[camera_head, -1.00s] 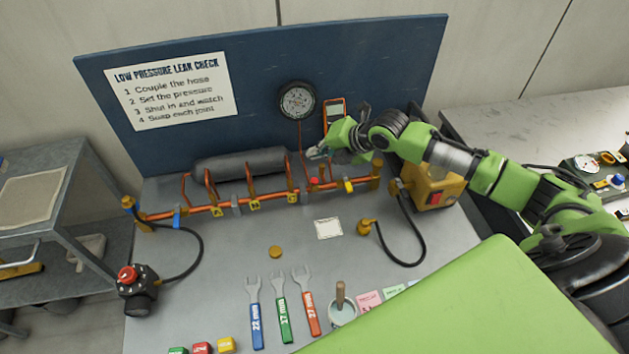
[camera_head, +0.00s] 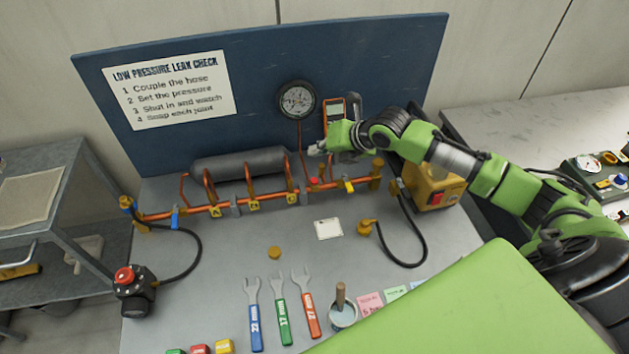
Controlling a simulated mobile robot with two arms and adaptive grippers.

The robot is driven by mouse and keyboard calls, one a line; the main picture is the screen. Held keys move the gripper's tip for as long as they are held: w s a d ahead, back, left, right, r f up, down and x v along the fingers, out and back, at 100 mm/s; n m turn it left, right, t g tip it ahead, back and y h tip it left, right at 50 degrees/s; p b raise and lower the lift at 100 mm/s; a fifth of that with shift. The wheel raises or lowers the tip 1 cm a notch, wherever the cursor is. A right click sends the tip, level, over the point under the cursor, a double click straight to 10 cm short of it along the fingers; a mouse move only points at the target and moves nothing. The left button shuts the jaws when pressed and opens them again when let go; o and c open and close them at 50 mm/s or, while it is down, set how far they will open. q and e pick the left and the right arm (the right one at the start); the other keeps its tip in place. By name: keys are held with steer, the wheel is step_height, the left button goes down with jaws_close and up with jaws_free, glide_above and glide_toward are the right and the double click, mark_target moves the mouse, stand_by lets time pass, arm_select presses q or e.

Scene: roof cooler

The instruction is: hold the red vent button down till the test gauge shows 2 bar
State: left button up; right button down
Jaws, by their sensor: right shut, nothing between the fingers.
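The red vent button (camera_head: 314,183) sits on the copper pipe line at the back of the bench, near its right end. The test gauge (camera_head: 297,100) is a round black-rimmed dial on the blue back board, with a thin copper pipe running down from it. Its needle is too small to read. My right gripper (camera_head: 316,149) is shut and empty, behind and above the button and below the gauge. A gap shows between it and the button. My left gripper is out of view.
A grey cylinder (camera_head: 240,164) lies behind the pipes. An orange meter (camera_head: 335,112) and a yellow box (camera_head: 436,187) stand near my right arm. Several wrenches (camera_head: 282,310) and a pot (camera_head: 342,315) lie in front. A black regulator with a red knob (camera_head: 125,274) is at left.

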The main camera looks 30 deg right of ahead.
steer(key=b, duration=0.6)
glide_above(317, 182)
steer(key=f, duration=0.7)
steer(key=shift+w+d, duration=0.1)
steer(key=shift+w, duration=0.1)
steer(key=shift+f, duration=0.6)
steer(key=shift+f, duration=0.1)
steer(key=shift+f, duration=0.3)
steer(key=shift+f+b, duration=0.25)
steer(key=shift+b, duration=0.1)
steer(key=shift+s+f, duration=0.15)
steer(key=shift+f, duration=0.3)
stand_by(1.7)
steer(key=shift+r, duration=0.1)
stand_by(0.9)
steer(key=shift+r+p, duration=0.65)
steer(key=shift+r, duration=0.3)
steer(key=shift+r, duration=0.1)
